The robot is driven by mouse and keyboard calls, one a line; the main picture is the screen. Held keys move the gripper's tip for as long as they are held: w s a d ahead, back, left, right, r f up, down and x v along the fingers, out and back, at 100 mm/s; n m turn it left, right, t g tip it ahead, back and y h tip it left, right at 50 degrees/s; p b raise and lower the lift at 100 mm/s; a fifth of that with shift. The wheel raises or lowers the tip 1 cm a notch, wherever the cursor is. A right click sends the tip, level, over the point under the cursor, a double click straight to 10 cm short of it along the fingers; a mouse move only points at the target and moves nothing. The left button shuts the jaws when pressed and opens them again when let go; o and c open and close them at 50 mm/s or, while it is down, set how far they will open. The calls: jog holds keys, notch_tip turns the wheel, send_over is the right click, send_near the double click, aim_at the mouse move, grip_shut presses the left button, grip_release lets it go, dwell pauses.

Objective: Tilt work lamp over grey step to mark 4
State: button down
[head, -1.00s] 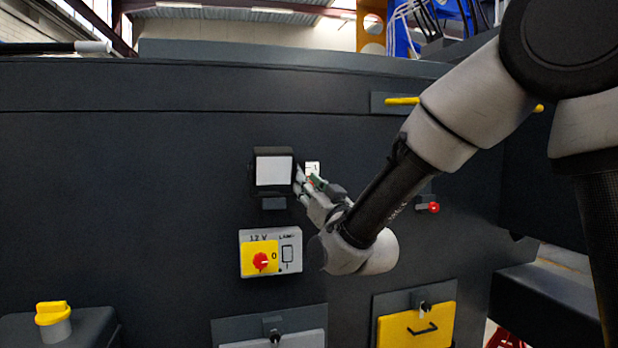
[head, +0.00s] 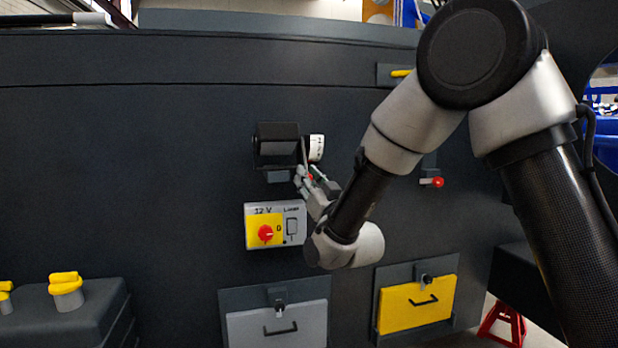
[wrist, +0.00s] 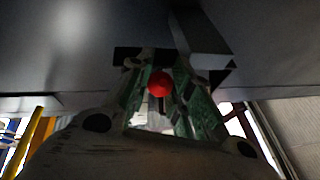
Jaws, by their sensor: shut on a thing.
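The work lamp (head: 278,133) is a dark box on the dark chassis wall, above the grey step (head: 277,327). It tilts downward, with only a narrow strip of its pale face showing. A white mark plate (head: 316,147) stands at its right side; its marks are too small to read. My gripper (head: 309,178) is just below the lamp's right side, at the end of a thin lever. In the wrist view a red knob (wrist: 159,83) sits between the green fingers of my gripper (wrist: 160,88), which is shut on it.
A 12 V switch box (head: 275,227) with a red rotary knob is below the lamp. A yellow step (head: 417,304) is at the lower right, and another red-ended handle (head: 436,182) is right of my forearm. A yellow cap (head: 65,282) stands on a dark box at lower left.

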jog(key=shift+w+f, duration=0.1)
jog(key=shift+f, duration=0.05)
dwell(0.3)
jog(key=c, duration=1.2)
grip_release()
jog(key=shift+c, duration=0.2)
jog(key=v, duration=1.2)
